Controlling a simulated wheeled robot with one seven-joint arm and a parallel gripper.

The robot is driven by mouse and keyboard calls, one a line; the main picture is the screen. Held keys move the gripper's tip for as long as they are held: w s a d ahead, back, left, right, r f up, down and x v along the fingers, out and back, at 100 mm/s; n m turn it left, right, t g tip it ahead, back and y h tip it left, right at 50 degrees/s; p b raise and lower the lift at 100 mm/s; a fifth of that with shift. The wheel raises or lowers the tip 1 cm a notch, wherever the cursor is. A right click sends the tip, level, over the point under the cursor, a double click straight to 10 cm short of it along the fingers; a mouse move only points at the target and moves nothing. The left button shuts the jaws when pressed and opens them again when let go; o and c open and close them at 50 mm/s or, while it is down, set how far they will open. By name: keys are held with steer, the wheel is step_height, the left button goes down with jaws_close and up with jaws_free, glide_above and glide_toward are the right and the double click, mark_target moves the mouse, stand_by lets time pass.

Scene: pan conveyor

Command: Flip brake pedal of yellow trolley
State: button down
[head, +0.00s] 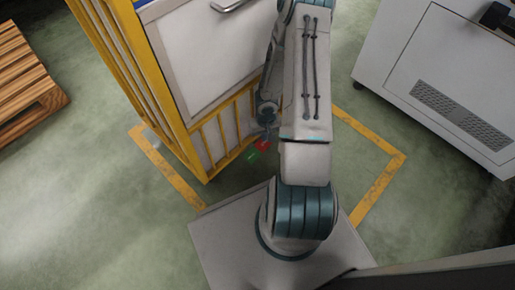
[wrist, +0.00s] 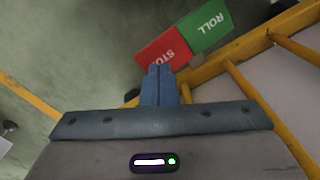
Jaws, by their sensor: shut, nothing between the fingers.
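The yellow trolley (head: 188,135) stands at the upper left of the head view, with its barred lower frame facing my arm. Its brake pedal (wrist: 182,46) shows in the wrist view as a red half marked "STO…" and a green half marked "ROLL". In the head view the red half (head: 262,146) and green half (head: 253,157) show small near the floor. My gripper (wrist: 158,72) is shut and empty, its fingertips over the lower edge of the red half. I cannot tell whether they touch it. In the head view my arm partly hides the gripper.
Yellow floor tape (head: 170,172) marks a square around the trolley's corner. A white cabinet (head: 440,85) with a dark vent stands at the right. A wooden pallet (head: 22,85) lies at the far left. The trolley's yellow bars (wrist: 254,98) are close beside my gripper.

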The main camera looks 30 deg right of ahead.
steer(key=shift+f+b, duration=1.5)
steer(key=shift+b, duration=0.15)
stand_by(1.1)
steer(key=shift+r+p, duration=2.7)
steer(key=shift+r, duration=0.85)
steer(key=shift+s, duration=0.1)
